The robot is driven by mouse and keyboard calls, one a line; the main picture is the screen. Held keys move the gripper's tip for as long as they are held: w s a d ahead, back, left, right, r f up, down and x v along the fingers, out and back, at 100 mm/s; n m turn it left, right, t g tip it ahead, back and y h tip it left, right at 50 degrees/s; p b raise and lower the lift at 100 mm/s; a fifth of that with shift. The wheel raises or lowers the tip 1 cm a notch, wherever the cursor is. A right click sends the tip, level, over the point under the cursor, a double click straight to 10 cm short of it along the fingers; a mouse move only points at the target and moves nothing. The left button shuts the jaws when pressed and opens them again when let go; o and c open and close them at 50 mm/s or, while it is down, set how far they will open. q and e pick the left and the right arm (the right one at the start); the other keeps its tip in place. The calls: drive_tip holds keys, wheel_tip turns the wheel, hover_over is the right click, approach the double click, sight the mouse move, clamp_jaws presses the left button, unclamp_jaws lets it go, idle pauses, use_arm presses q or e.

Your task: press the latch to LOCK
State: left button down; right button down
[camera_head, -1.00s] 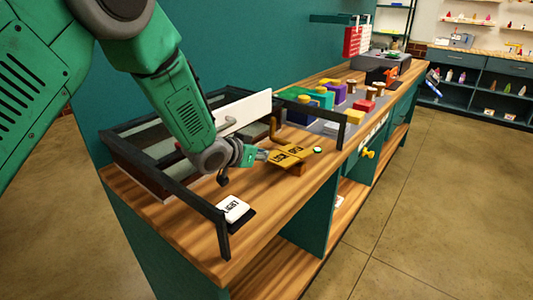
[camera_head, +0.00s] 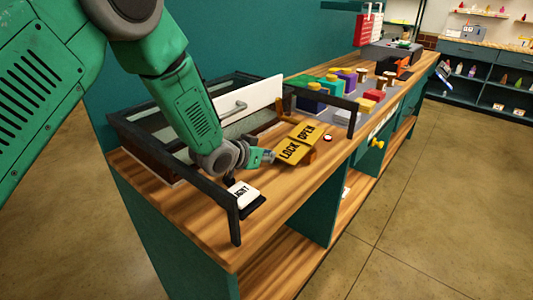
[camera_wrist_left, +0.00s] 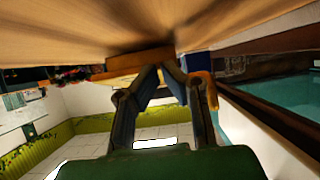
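The latch (camera_head: 298,143) is a yellow rocker plate on the wooden counter, with LOCK on its near-left half and OPEN on its far-right half. Its face is tilted toward me. My left gripper (camera_head: 270,157) is just left of the LOCK half, low over the counter; I cannot tell whether it touches. In the left wrist view the fingertips (camera_wrist_left: 161,67) come together with nothing visible between them. A wooden block and yellow edge, apparently the latch (camera_wrist_left: 138,62), lie just beyond the tips. My right gripper is not in view.
A dark frame (camera_head: 235,220) surrounds the left counter end. A white panel with a handle (camera_head: 255,102) stands behind my gripper. A LIGHT switch (camera_head: 243,193) sits near the frame's front corner. Coloured blocks (camera_head: 335,88) stand farther right. The front counter edge is clear.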

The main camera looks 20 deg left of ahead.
use_arm(q)
drive_tip(key=shift+s+d+f, duration=0.1)
drive_tip(key=shift+d, duration=0.2)
drive_tip(key=shift+a+r, duration=0.1)
drive_tip(key=shift+r, duration=0.15)
wheel_tip(320, 180, up, 9)
drive_tip(key=shift+r, duration=0.2)
idle(0.5)
